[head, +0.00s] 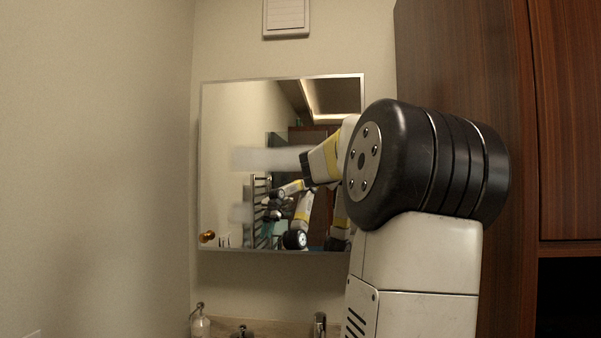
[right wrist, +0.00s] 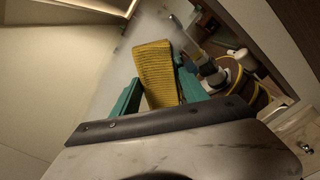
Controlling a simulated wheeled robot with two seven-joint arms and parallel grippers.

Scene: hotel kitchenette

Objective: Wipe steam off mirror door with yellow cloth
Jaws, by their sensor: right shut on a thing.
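The mirror door (head: 225,115) hangs on the back wall in the head view. A whitish steam band (head: 262,158) crosses its middle, and a smaller pale patch (head: 240,213) lies lower left. The rest of the glass looks mostly clear. My right arm reaches in from the right, and its forearm hides part of the mirror's right side. In the right wrist view my right gripper (right wrist: 158,88) has teal fingers shut on the yellow cloth (right wrist: 155,65). The cloth is close to the mirror surface; I cannot tell whether it touches. My left gripper shows directly in neither view.
An orange-brown knob (head: 207,237) sits at the mirror's lower left. Below are a soap bottle (head: 200,324) and a tap (head: 319,323) on a counter. A tall dark wood cabinet (head: 450,60) stands right. A wall vent (head: 286,17) is above. Reflections of my arms show in the glass.

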